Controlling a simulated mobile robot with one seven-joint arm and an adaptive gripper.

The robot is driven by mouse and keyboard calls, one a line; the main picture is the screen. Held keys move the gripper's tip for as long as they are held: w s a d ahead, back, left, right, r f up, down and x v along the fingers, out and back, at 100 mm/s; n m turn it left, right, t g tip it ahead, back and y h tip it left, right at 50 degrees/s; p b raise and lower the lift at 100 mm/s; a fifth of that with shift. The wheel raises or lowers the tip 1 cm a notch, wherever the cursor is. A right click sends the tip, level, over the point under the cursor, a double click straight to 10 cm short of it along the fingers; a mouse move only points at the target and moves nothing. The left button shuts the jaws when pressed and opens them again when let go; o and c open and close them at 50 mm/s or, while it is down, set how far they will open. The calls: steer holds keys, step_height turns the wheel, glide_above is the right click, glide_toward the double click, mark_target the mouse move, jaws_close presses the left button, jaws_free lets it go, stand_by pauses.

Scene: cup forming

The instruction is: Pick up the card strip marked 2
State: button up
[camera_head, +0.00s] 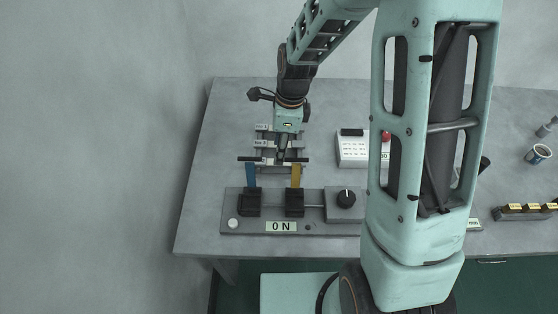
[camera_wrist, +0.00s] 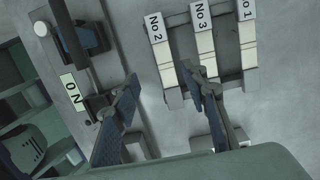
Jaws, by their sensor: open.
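The card strip marked No 2 (camera_wrist: 158,45) is a pale strip lying across a grey rack (camera_wrist: 178,98) in the wrist view. Strips marked No 3 (camera_wrist: 203,35) and No 1 (camera_wrist: 247,35) lie beside it to the right. My gripper (camera_wrist: 160,78) is open and empty, with one fingertip left of the No 2 strip and the other near the No 3 strip in the picture. In the head view my gripper (camera_head: 283,158) is over the rack and hides part of it. The wrist view does not show clearly how far the fingertips are above the strips.
A grey device with an ON plate (camera_head: 281,226), a dial (camera_head: 346,198) and blue (camera_head: 251,174) and yellow (camera_head: 296,174) pieces stands in front of the rack. A white-fronted box (camera_head: 353,150) is to the right. A cup (camera_head: 539,153) stands far right. The table's left side is clear.

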steer(key=f, duration=0.4)
steer(key=shift+w+d+p, duration=0.15)
steer(key=shift+w+p, duration=0.15)
steer(key=shift+p, duration=0.05)
steer(key=shift+f, duration=0.7)
steer(key=c, duration=1.1)
